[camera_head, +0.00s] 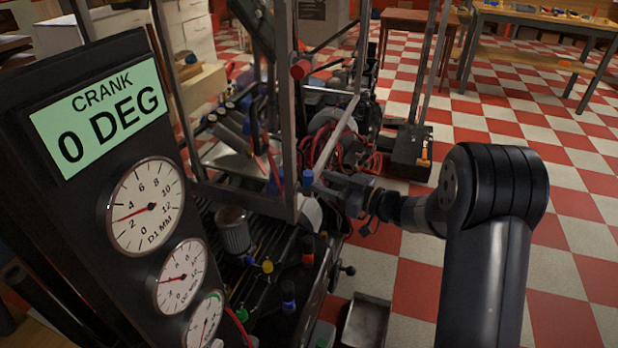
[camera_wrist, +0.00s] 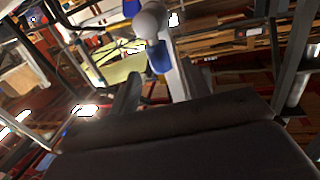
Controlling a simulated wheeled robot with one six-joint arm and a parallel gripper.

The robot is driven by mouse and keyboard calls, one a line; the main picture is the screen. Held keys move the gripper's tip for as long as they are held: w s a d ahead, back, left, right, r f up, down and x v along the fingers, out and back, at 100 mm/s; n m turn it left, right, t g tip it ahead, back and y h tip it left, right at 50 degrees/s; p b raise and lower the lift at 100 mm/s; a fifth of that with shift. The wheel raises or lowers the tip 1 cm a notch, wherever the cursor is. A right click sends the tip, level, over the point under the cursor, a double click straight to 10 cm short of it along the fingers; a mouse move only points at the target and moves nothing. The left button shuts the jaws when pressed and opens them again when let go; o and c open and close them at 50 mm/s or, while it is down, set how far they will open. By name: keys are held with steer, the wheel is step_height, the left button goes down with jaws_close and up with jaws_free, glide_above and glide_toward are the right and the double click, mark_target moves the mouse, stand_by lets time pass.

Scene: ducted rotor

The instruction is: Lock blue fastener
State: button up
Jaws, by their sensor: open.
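My gripper (camera_head: 322,184) is open beside a metal upright of the rig, at the picture's centre. A small blue fastener (camera_head: 307,177) shows just left of its fingertips. In the wrist view a blue piece (camera_wrist: 158,58) with a pale rounded end lies ahead, between the directions of my two fingers (camera_wrist: 167,88). I cannot tell whether the fingers touch it. Another blue piece (camera_head: 278,185) sits slightly left, and a blue-banded fastener (camera_head: 288,299) stands lower on the black bed. Whether any is locked cannot be seen.
The black panel (camera_head: 85,200) at left reads CRANK 0 DEG above several dials. Metal uprights (camera_head: 283,110) and red cables (camera_head: 325,150) crowd the gripper. Yellow and red fasteners stand on the bed (camera_head: 267,266). A metal tray (camera_head: 366,322) is on the checkered floor, which is open at right.

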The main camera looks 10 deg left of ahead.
mark_target(313, 178)
steer(key=x, duration=0.5)
jaws_close()
stand_by(0.5)
